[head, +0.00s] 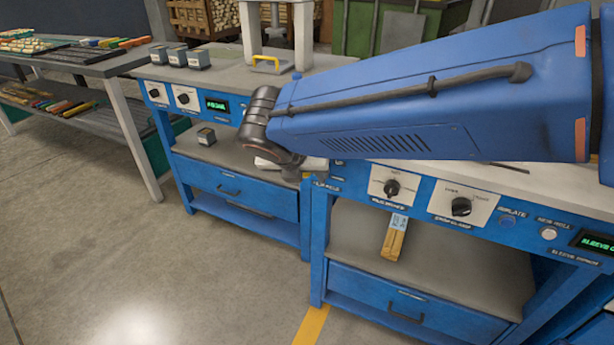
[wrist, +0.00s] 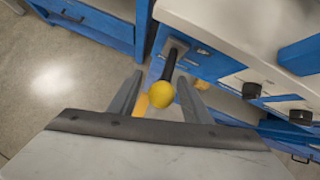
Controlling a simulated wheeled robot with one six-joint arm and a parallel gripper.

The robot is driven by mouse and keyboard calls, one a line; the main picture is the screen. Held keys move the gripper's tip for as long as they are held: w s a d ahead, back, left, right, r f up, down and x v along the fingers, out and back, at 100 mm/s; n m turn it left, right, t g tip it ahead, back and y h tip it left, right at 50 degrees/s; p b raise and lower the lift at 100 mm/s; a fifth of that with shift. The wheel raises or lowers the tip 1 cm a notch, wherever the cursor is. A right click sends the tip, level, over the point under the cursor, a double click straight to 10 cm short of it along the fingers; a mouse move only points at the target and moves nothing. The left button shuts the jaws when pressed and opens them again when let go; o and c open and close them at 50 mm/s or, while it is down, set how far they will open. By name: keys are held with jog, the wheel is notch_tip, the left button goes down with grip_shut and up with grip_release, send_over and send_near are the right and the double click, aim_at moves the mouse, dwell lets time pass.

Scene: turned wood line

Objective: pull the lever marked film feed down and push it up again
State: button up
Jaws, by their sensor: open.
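The lever shows in the wrist view as a dark rod (wrist: 170,66) with a yellow ball knob (wrist: 160,94). It stands out from a blue panel below a pale worktop. My gripper (wrist: 160,82) is open, with one finger on each side of the knob. A gap shows between the knob and the left finger; the right finger looks close to it, and I cannot tell if it touches. In the head view my blue arm crosses the bench, and the lever is hidden behind my wrist. The label beside my wrist is too small to read surely.
The blue bench front holds a black rotary knob (head: 391,188), another knob (head: 461,206) and a green-lit display (head: 597,243). A wooden block (head: 394,240) lies on the shelf below. A second blue bench with a drawer (head: 240,190) stands left. The floor at left is clear.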

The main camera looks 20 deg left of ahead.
jog(key=v, duration=1.6)
jog(key=w+d+f+m+g, duration=0.1)
jog(key=w+d+f+m, duration=0.1)
jog(key=d+m, duration=0.6)
jog(key=w+d+f+m+g+h, duration=0.1)
jog(key=w+d+f+m, duration=0.15)
jog(key=d, duration=0.85)
jog(key=w+d+f+m, duration=0.1)
jog(key=w+d+m, duration=0.2)
jog(key=d+m, duration=0.5)
jog(key=s+d+f+m, duration=0.4)
jog(key=d+m, duration=0.2)
jog(key=d, duration=0.1)
jog(key=s+d+f+m, duration=0.3)
jog(key=d+f+m, duration=0.1)
jog(key=d+m, duration=0.3)
jog(key=s+d+f+m, duration=0.4)
jog(key=d+m, duration=0.3)
jog(key=d, duration=0.1)
jog(key=shift+s+g+y, duration=0.3)
dwell(0.8)
